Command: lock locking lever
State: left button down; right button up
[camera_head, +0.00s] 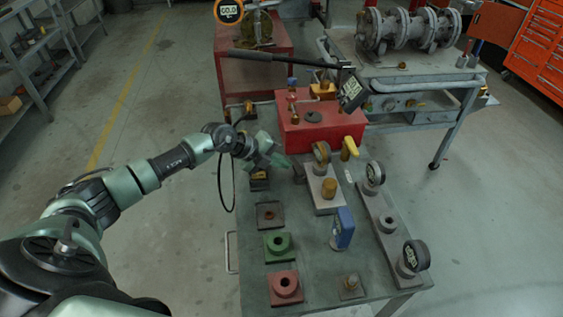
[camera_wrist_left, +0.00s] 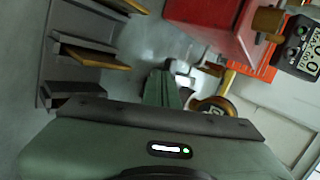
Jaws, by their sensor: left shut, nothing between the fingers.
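My left gripper (camera_head: 277,160) is over the left edge of the workbench, just below the red box (camera_head: 320,128) in the head view. Its fingers are shut and empty; the green fingers also show in the left wrist view (camera_wrist_left: 163,90). A long black lever (camera_head: 262,55) reaches left above the red box, near a tilted dark digital display (camera_head: 351,94). A short yellow handle (camera_head: 349,148) stands at the box's lower right. I cannot tell which of these is the locking lever. My gripper appears apart from both. My right gripper is out of view.
The grey bench (camera_head: 315,262) holds a green block (camera_head: 279,246), a lower red block (camera_head: 285,287), a blue device (camera_head: 342,228) and several gauges along its right. A steel table (camera_head: 410,75) stands behind. The floor left of the bench is clear.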

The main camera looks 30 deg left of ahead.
pick_arm(q)
jog(key=shift+w+d+f+m+b, duration=0.15)
jog(key=shift+w+m+b, duration=0.25)
jog(key=shift+w+b, duration=0.35)
jog(key=shift+r+g+h, duration=0.3)
jog(key=shift+r+h, duration=0.05)
jog(key=shift+h, duration=0.05)
jog(key=shift+s+p, duration=0.1)
jog(key=shift+p, duration=0.35)
jog(key=shift+d, duration=0.1)
